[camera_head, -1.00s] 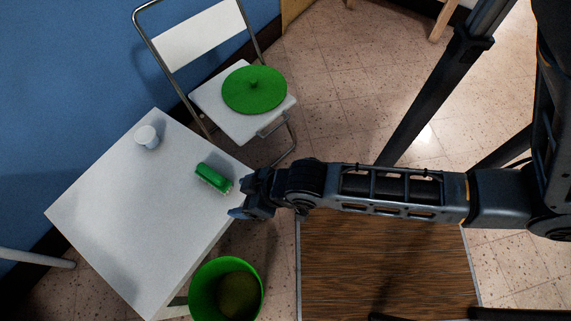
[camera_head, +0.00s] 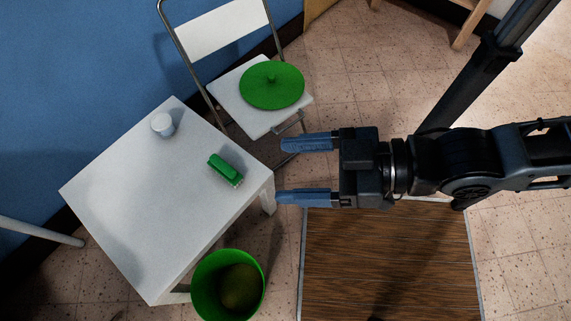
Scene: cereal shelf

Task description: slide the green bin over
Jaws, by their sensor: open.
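The green bin (camera_head: 207,279) stands on the floor at the bottom, beside the right front edge of the white table. It is open at the top, and a dark rounded thing (camera_head: 240,288) shows inside it. My gripper (camera_head: 292,169) is open and empty, its two blue fingers pointing left. It is up and to the right of the bin in the picture, apart from it, by the table's right corner. The bin's lower outside is mostly hidden from this high view.
The white table (camera_head: 130,200) holds a green brush (camera_head: 225,170) and a white cup (camera_head: 162,124). A white folding chair (camera_head: 215,38) bears a round green lid (camera_head: 272,86). A brown wooden mat (camera_head: 385,265) lies right of the bin, with bare floor between.

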